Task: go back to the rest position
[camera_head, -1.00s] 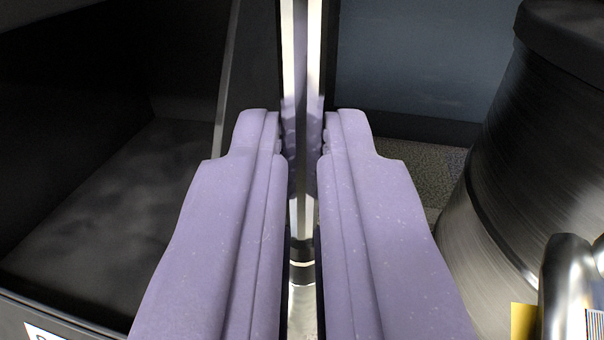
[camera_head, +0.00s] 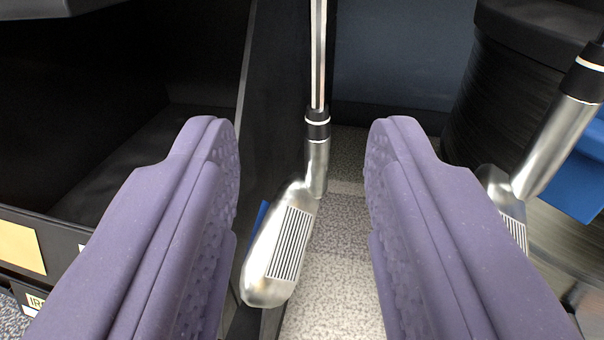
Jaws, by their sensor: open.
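My gripper (camera_head: 302,150) shows as two purple, textured fingers spread wide apart, open with nothing between the pads touching them. Beyond and between the fingers is an iron golf club (camera_head: 280,250), its steel head low and its shaft rising to the top of the picture past a black ferrule with white rings. The club appears clear of both fingers. A second iron club (camera_head: 555,148) stands at the right, its head partly hidden behind the right finger.
A black open bin (camera_head: 130,175) with labels on its front edge is at the left. A dark round drum (camera_head: 500,90) stands at the back right, with a blue object (camera_head: 580,175) near it. Grey speckled floor (camera_head: 335,270) shows between the fingers.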

